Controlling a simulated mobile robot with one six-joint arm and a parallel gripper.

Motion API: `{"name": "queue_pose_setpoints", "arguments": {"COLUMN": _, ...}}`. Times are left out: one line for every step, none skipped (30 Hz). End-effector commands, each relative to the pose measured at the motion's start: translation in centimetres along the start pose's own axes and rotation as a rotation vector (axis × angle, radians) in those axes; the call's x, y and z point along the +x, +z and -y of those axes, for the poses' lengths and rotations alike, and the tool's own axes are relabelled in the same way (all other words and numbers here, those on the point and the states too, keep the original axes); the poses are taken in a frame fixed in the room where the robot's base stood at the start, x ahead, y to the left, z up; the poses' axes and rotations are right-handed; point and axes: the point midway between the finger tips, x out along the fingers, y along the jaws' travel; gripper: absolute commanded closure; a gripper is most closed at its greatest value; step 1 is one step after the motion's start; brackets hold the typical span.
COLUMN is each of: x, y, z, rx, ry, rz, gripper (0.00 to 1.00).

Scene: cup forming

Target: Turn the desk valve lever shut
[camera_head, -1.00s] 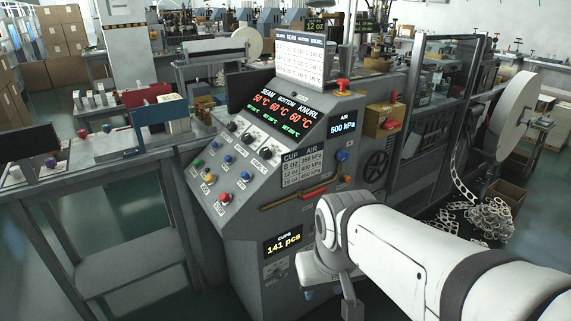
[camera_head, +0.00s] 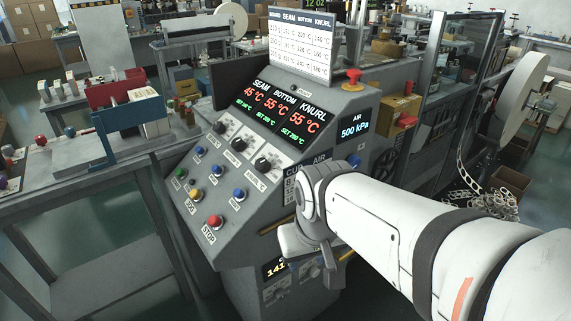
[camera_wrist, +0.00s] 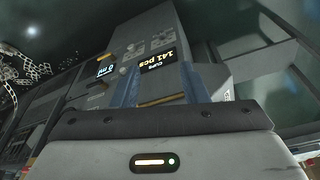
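The desk cabinet (camera_head: 240,170) has a sloped control panel. A brass-coloured bar (camera_head: 274,229) shows below the panel, mostly hidden behind my arm; I cannot see the red handle part in the head view now. In the wrist view, a brass bar (camera_wrist: 162,101) lies across the gap between my two bluish fingers. My gripper (camera_wrist: 160,76) is open, its fingers apart and pointing at the cabinet front. I cannot tell whether they touch the bar. In the head view, my gripper (camera_head: 310,262) is in front of the cabinet, partly hidden.
A red stop button (camera_head: 215,222), several knobs and coloured buttons are close by on the panel. The CUPS display (camera_head: 275,268) is below. The AIR display (camera_head: 354,128) reads 500 kPa. A workbench (camera_head: 95,150) stands to the left.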

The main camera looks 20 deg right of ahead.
Motion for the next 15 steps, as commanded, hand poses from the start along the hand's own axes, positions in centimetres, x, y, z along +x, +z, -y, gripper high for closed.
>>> {"name": "queue_pose_setpoints", "arguments": {"x": 0.4, "y": -0.3, "z": -0.3, "rx": -0.005, "ry": 0.007, "rz": -0.009, "gripper": 0.6}}
{"name": "queue_pose_setpoints", "arguments": {"x": 0.7, "y": -0.6, "z": -0.6, "rx": -0.011, "ry": 0.015, "rz": -0.02, "gripper": 0.6}}
{"name": "queue_pose_setpoints", "arguments": {"x": 1.3, "y": -1.2, "z": -1.1, "rx": -0.029, "ry": 0.032, "rz": -0.043, "gripper": 0.6}}
{"name": "queue_pose_setpoints", "arguments": {"x": 1.9, "y": -1.9, "z": -1.5, "rx": -0.049, "ry": 0.047, "rz": -0.065, "gripper": 0.6}}
{"name": "queue_pose_setpoints", "arguments": {"x": 2.6, "y": -2.6, "z": -2.2, "rx": -0.069, "ry": 0.068, "rz": -0.092, "gripper": 0.6}}
{"name": "queue_pose_setpoints", "arguments": {"x": 3.5, "y": -3.9, "z": -3.4, "rx": -0.103, "ry": 0.102, "rz": -0.134, "gripper": 0.6}}
{"name": "queue_pose_setpoints", "arguments": {"x": 4.3, "y": -4.9, "z": -4.4, "rx": -0.133, "ry": 0.131, "rz": -0.169, "gripper": 0.6}}
{"name": "queue_pose_setpoints", "arguments": {"x": 5.2, "y": -6.0, "z": -5.5, "rx": -0.169, "ry": 0.164, "rz": -0.207, "gripper": 0.6}}
{"name": "queue_pose_setpoints", "arguments": {"x": 6.2, "y": -7.5, "z": -7.1, "rx": -0.223, "ry": 0.211, "rz": -0.259, "gripper": 0.6}}
{"name": "queue_pose_setpoints", "arguments": {"x": 7.0, "y": -8.6, "z": -8.3, "rx": -0.269, "ry": 0.247, "rz": -0.298, "gripper": 0.6}}
{"name": "queue_pose_setpoints", "arguments": {"x": 7.7, "y": -9.8, "z": -9.5, "rx": -0.319, "ry": 0.284, "rz": -0.335, "gripper": 0.6}}
{"name": "queue_pose_setpoints", "arguments": {"x": 8.6, "y": -11.2, "z": -10.9, "rx": -0.387, "ry": 0.332, "rz": -0.385, "gripper": 0.6}}
{"name": "queue_pose_setpoints", "arguments": {"x": 9.2, "y": -12.2, "z": -11.9, "rx": -0.441, "ry": 0.367, "rz": -0.422, "gripper": 0.6}}
{"name": "queue_pose_setpoints", "arguments": {"x": 9.8, "y": -13.1, "z": -12.9, "rx": -0.496, "ry": 0.401, "rz": -0.457, "gripper": 0.6}}
{"name": "queue_pose_setpoints", "arguments": {"x": 10.6, "y": -14.3, "z": -14.0, "rx": -0.569, "ry": 0.443, "rz": -0.502, "gripper": 0.6}}
